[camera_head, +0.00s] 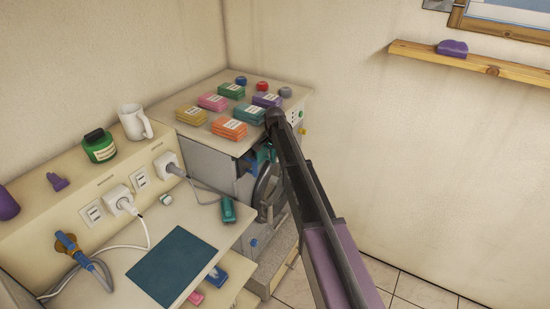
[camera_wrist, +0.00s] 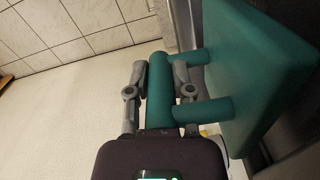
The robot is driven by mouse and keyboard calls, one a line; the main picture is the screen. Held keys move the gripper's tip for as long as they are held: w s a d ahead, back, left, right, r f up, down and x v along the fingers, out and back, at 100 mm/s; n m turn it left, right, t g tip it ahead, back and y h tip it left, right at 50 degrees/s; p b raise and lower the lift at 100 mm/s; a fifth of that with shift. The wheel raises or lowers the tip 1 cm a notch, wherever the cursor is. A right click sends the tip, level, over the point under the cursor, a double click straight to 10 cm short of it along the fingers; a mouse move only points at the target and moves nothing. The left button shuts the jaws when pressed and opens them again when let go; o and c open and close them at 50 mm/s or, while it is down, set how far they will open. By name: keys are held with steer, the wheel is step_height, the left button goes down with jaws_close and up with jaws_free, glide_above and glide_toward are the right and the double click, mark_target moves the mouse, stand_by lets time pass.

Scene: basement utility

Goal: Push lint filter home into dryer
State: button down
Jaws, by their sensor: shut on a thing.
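The wrist view shows a teal-green lint filter (camera_wrist: 255,70) with a flat plate and a bar handle on two posts. My gripper (camera_wrist: 160,68) is shut on the handle bar, one finger on each side. The plate faces a dark grey surface at the right edge; I cannot tell how far the filter sits in it. In the head view the dryer (camera_head: 223,158) stands in the corner with a round door (camera_head: 268,188) on its front. A bit of teal (camera_head: 266,153) shows beside my arm at its upper front. My arm hides most of the gripper there.
Several coloured packs (camera_head: 229,128) and small caps lie on the dryer top. A wall shelf (camera_head: 480,62) is at upper right. Tiled floor is clear at right.

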steer(key=shift+s+d, duration=0.1)
steer(key=s+d, duration=0.7)
steer(key=d, duration=0.2)
steer(key=shift+d, duration=0.4)
stand_by(2.4)
steer(key=w+a, duration=0.3)
steer(key=a, duration=0.2)
steer(key=shift+w, duration=0.3)
stand_by(3.4)
